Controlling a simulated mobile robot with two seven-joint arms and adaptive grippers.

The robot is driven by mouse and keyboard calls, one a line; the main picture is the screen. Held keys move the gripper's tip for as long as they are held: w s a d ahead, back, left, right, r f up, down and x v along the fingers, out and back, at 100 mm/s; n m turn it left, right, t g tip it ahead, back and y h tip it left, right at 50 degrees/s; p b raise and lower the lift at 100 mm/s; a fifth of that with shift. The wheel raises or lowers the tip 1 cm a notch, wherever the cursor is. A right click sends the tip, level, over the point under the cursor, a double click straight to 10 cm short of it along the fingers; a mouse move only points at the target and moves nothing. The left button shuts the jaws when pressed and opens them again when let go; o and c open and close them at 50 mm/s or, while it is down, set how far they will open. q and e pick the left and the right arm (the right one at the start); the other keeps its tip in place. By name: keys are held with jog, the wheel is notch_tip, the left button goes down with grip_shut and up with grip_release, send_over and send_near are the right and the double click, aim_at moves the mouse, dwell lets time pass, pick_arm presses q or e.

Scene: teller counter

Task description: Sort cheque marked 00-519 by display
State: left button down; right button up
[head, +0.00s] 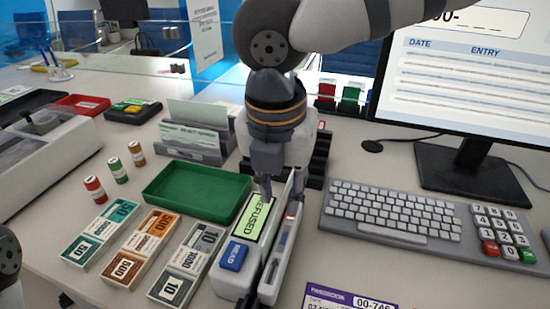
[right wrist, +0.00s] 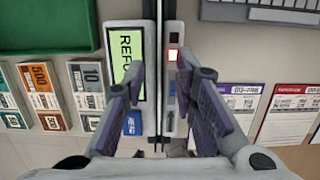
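My right gripper (head: 282,192) reaches down from the top over the cheque reader (head: 232,277). Its fingers stand apart on either side of the reader's narrow slot in the right wrist view (right wrist: 161,66). The reader's green display (head: 254,217) reads "REFUSED", with a blue READ button (head: 233,256) below it. A small red light (right wrist: 173,55) glows on its right side. No cheque marked 00-519 is readable. A purple-headed slip (head: 350,298) marked 00-746 lies at the front. My left gripper is not in view.
A green tray (head: 196,170) stands left of the reader, with a grey rack (head: 190,150) of papers behind it. Banknote bundles (head: 137,245) lie in front. A keyboard (head: 390,214) and monitor (head: 465,75) stand right. A red-headed slip (right wrist: 290,112) lies beside the purple one.

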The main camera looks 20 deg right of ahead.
aim_at(280, 217)
jog(key=shift+w+d+f, duration=0.1)
jog(key=shift+f, duration=0.65)
jog(key=shift+w+d+f, duration=0.1)
jog(key=shift+f, duration=0.6)
grip_shut()
jog(key=shift+r, duration=0.1)
